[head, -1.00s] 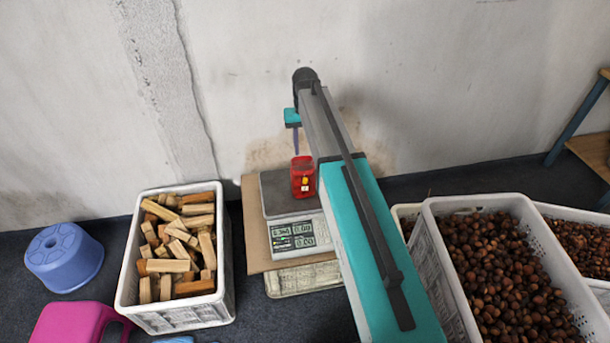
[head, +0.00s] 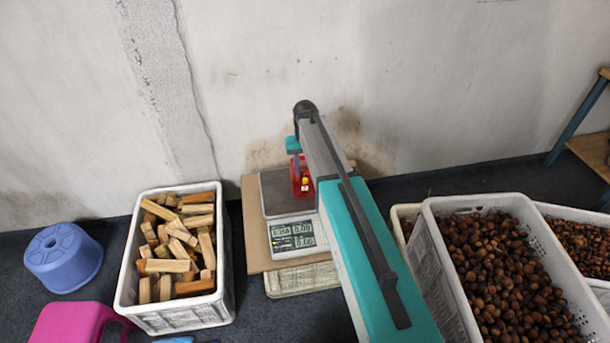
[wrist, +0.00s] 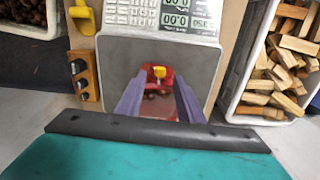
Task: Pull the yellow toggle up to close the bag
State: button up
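A small red bag (head: 296,182) stands on the scale's metal plate (head: 272,192). Its yellow toggle (head: 305,182) shows on the bag's front. In the wrist view the red bag (wrist: 152,102) lies beyond my fingers, with the yellow toggle (wrist: 159,72) near its upper edge. My gripper (wrist: 158,88) is open, its two purple fingers spread to either side of the bag in the picture. In the head view my gripper (head: 299,172) hangs at the bag, partly behind my arm. I cannot tell whether the fingers touch the bag.
The scale (head: 291,233) sits on a board over a crate. A crate of wooden blocks (head: 172,318) stands left, and a crate of chestnuts (head: 434,262) right. In the wrist view a yellow scoop (wrist: 82,17) and dark knobs on wood lie beside the scale.

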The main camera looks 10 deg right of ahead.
aim_at(305, 181)
jog(key=shift+f, duration=1.4)
jog(key=shift+c, duration=0.4)
grip_shut()
